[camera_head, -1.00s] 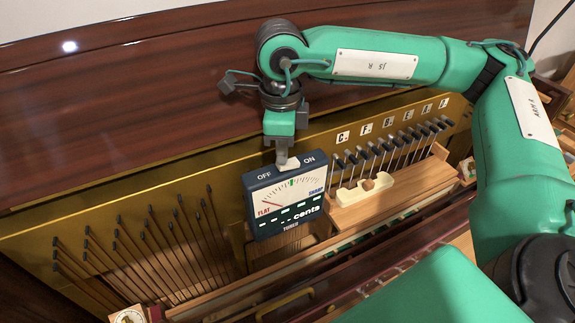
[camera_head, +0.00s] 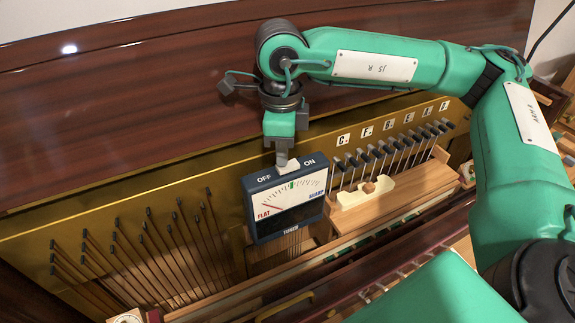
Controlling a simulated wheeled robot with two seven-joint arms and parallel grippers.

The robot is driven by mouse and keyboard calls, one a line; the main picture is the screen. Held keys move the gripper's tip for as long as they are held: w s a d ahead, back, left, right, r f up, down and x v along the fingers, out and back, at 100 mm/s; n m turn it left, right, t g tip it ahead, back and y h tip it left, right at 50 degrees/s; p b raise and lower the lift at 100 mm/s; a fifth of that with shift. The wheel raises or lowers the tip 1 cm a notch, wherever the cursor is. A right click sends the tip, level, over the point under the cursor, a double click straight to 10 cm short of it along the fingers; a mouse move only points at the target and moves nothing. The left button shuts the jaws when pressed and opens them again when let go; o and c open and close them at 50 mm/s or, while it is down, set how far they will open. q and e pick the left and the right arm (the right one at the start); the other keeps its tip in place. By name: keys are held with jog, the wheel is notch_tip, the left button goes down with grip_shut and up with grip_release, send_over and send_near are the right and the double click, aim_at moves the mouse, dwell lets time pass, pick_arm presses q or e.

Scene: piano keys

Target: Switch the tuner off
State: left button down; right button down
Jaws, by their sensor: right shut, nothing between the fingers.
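The tuner (camera_head: 286,203) is a dark box with a white dial reading FLAT and SHARP. It stands upright at the middle of the piano's open front. A light switch knob (camera_head: 288,166) sits on its top face between the words OFF and ON. The dial's lower display is dark, with no green marks or "cents" lit. My right gripper (camera_head: 282,158) points down, shut and empty, with its tips at the knob, touching it or very close. The tips partly hide the knob's back. My left gripper is not in view.
Thin rods with dark tips (camera_head: 150,240) stand left of the tuner. A row of dark-topped pins (camera_head: 385,150) under letter labels stands to the right, behind a cream notched block (camera_head: 362,192). The brown wooden panel (camera_head: 130,90) rises behind.

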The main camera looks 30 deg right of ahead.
jog(key=shift+r+p, duration=0.95)
jog(key=shift+r, duration=2)
